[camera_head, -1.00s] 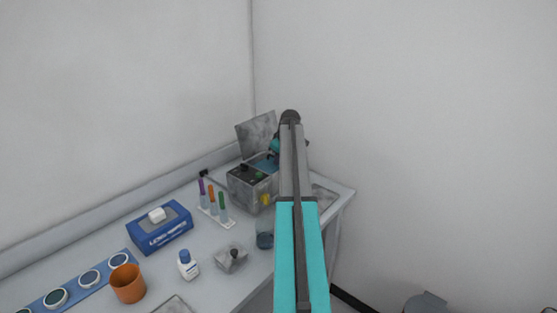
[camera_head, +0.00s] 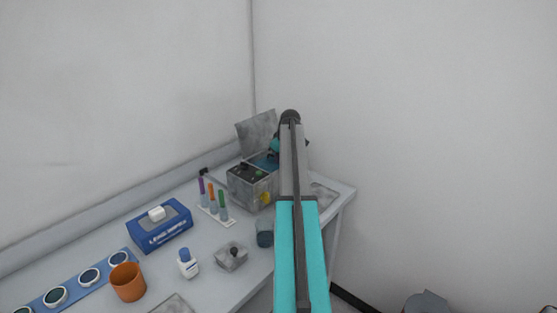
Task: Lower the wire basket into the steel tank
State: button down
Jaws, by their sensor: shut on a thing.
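The steel tank (camera_head: 249,190) stands at the far end of the bench, a grey box with dark controls on top and a yellow mark low on its front. Its lid (camera_head: 257,132) is raised at the back, and a blue opening (camera_head: 265,162) shows on top. My gripper (camera_head: 276,147) is only partly visible as a teal piece over the tank's right side; my arm hides most of it. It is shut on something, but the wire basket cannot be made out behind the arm.
A test tube rack (camera_head: 216,211), a dark glass beaker (camera_head: 265,234), a small grey box (camera_head: 231,257), a white bottle (camera_head: 187,263), an orange cup (camera_head: 127,282) and a blue tissue box (camera_head: 160,226) stand nearer. A flat grey plate (camera_head: 324,196) lies right of the tank.

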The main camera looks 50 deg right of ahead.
jog(key=shift+f, duration=0.2)
dwell(0.3)
jog(key=c, duration=1.8)
grip_release()
jog(key=shift+o, duration=0.2)
notch_tip(320, 180, up, 12)
jog(key=p, duration=0.4)
